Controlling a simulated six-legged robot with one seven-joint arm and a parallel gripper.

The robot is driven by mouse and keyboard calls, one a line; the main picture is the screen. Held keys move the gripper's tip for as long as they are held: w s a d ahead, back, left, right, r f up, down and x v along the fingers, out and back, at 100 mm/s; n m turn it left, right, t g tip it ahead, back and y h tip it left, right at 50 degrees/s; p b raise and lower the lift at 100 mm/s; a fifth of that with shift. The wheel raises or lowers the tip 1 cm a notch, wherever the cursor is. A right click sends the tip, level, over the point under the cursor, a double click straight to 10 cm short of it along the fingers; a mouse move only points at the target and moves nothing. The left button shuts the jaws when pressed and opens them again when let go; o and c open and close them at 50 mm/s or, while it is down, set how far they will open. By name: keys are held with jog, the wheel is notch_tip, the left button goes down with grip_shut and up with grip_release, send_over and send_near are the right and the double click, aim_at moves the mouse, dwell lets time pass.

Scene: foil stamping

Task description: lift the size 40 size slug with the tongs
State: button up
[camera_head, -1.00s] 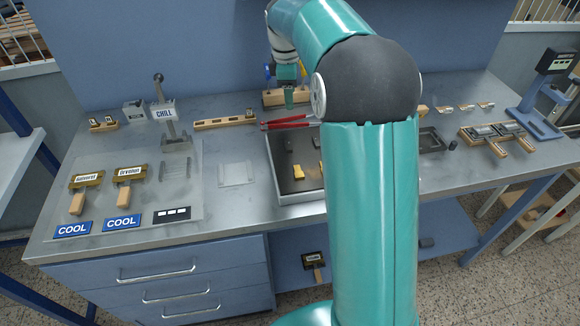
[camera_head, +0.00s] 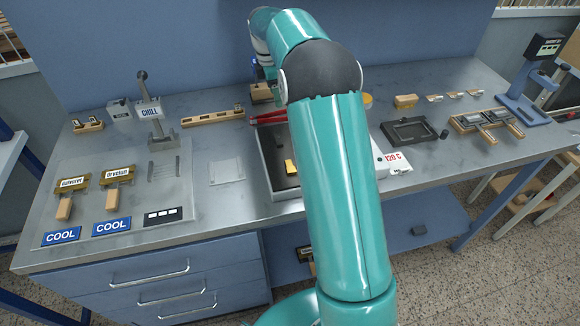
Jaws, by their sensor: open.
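Red-handled tongs (camera_head: 268,118) lie at the back edge of a dark-floored tray (camera_head: 262,168), partly hidden by my arm. I cannot tell which piece is the size 40 slug; no size mark is readable. Small metal pieces stand in a long wooden holder (camera_head: 212,118) and in a short wooden holder (camera_head: 88,127) at the back left. My gripper (camera_head: 269,73) is only partly in view at the back of the bench, beyond my elbow. Its fingertips are hidden, and nothing is seen held in it. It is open.
A yellow block (camera_head: 290,167) lies in the tray. A CHILL stand (camera_head: 158,122), two wooden-handled tools and blue COOL plates (camera_head: 111,226) are at left. A black tray (camera_head: 410,132), a wooden rack (camera_head: 487,122) and a blue stand (camera_head: 525,105) are at right.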

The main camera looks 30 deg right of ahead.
aim_at(278, 112)
jog(key=f, duration=0.8)
jog(key=shift+d, duration=0.35)
jog(key=shift+w, duration=0.1)
jog(key=c, duration=0.7)
notch_tip(278, 112, up, 12)
dwell(0.4)
